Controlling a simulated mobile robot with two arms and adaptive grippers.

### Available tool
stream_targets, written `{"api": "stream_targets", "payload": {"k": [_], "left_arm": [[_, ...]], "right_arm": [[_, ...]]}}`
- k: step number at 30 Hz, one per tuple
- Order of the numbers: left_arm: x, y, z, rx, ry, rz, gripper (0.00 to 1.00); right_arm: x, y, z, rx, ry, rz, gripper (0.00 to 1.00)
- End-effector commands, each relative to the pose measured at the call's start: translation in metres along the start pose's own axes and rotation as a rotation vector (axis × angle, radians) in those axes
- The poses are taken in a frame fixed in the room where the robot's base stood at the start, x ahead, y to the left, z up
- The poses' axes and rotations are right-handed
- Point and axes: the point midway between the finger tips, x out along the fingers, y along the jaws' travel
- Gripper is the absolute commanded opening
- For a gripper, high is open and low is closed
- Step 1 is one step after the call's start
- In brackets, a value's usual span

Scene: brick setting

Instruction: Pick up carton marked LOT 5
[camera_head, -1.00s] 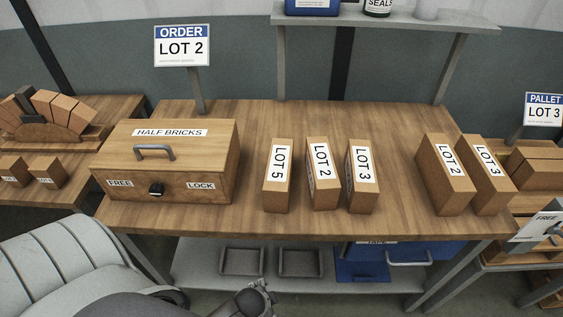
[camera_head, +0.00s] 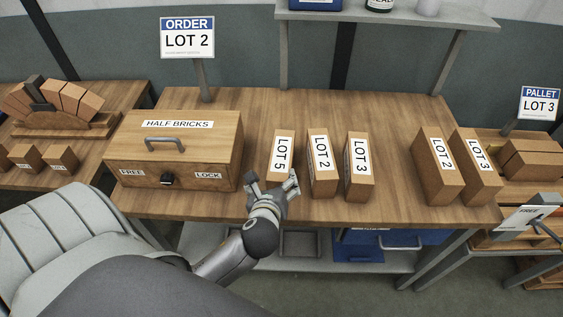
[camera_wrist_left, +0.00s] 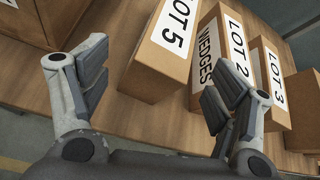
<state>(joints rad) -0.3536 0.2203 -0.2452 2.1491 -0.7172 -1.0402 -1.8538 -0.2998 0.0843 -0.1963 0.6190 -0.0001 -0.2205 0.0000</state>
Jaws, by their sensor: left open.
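The carton marked LOT 5 (camera_head: 282,150) stands on the wooden table (camera_head: 390,206), leftmost of three cartons in a row. It also shows in the left wrist view (camera_wrist_left: 158,66), between and beyond my fingers. My left gripper (camera_head: 272,184) is at the near side of this carton and hides its lower front. In the left wrist view, my left gripper (camera_wrist_left: 155,92) is open and empty, one finger on each side of the carton's near end. My right gripper is not in view.
Close right of it stand cartons LOT 2 (camera_head: 321,165) and LOT 3 (camera_head: 358,170); the LOT 2 carton is near my right-hand finger in the wrist view. A HALF BRICKS box (camera_head: 175,150) stands left. Two more cartons (camera_head: 437,168) stand right. An ORDER LOT 2 sign (camera_head: 187,38) stands behind.

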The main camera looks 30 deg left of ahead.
Motion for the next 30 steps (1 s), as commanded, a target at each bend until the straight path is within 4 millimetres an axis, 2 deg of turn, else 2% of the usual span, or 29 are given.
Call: {"api": "stream_targets", "payload": {"k": [3, 8, 18, 25, 30], "left_arm": [[0.0, -0.009, 0.017, 0.183, -0.064, -0.02, 0.82], [0.004, -0.015, 0.027, 0.301, -0.104, -0.026, 0.82], [0.049, -0.017, 0.032, 0.314, -0.107, -0.025, 0.82], [0.061, -0.017, 0.033, 0.312, -0.107, -0.025, 0.82], [0.081, -0.018, 0.032, 0.311, -0.105, -0.025, 0.82]], "right_arm": [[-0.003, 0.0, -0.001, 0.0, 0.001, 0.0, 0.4], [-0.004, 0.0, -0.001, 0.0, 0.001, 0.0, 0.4], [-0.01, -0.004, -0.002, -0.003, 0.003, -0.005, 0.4], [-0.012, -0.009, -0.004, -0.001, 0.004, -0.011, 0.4], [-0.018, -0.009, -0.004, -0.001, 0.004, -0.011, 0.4]]}}
